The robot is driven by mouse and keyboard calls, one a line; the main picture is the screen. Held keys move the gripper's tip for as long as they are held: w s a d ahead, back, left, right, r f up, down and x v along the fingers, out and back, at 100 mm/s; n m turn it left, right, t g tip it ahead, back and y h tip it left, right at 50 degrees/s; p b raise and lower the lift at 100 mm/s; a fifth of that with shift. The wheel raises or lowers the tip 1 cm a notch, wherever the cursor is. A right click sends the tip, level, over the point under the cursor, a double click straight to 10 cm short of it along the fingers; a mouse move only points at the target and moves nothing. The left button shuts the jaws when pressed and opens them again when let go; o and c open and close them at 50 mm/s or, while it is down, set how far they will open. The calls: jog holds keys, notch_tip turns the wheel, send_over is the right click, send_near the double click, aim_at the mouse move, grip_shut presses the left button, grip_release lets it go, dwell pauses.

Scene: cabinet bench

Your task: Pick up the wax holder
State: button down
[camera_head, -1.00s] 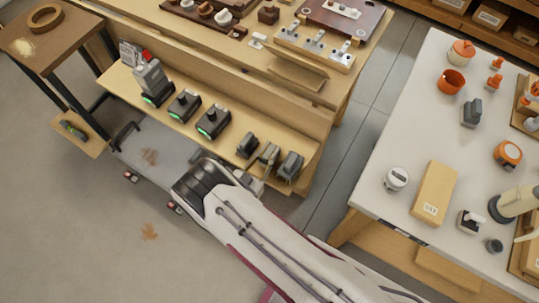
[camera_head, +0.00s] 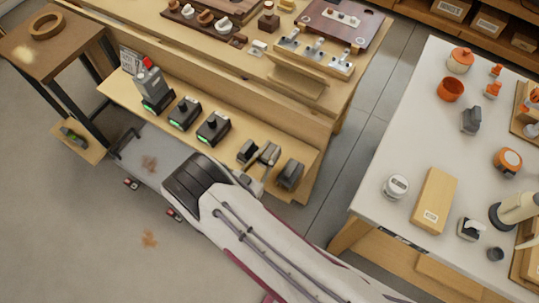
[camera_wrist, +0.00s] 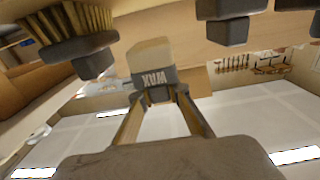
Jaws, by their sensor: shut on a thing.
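The wax holder, a pale block in a dark base lettered WAX, is at the centre of the wrist view (camera_wrist: 157,77), where it appears upside down. The two fingers of my gripper (camera_wrist: 160,102) are shut on its dark base. In the head view the wax holder (camera_head: 269,153) is the middle of three small items at the right end of the low wooden shelf (camera_head: 225,158). My gripper (camera_head: 252,183) is there just in front of it, partly hidden by my arm. I cannot tell clearly whether its base is off the shelf.
A bristled brush (camera_wrist: 75,32) is close beside the wax holder; it also shows in the head view (camera_head: 290,174). A dark item (camera_head: 247,150) stands on the other side. Several tools with green lights (camera_head: 213,127) line the shelf. A white table (camera_head: 390,150) stands right.

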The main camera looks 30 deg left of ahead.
aim_at(269, 151)
jog(key=shift+r, duration=2.6)
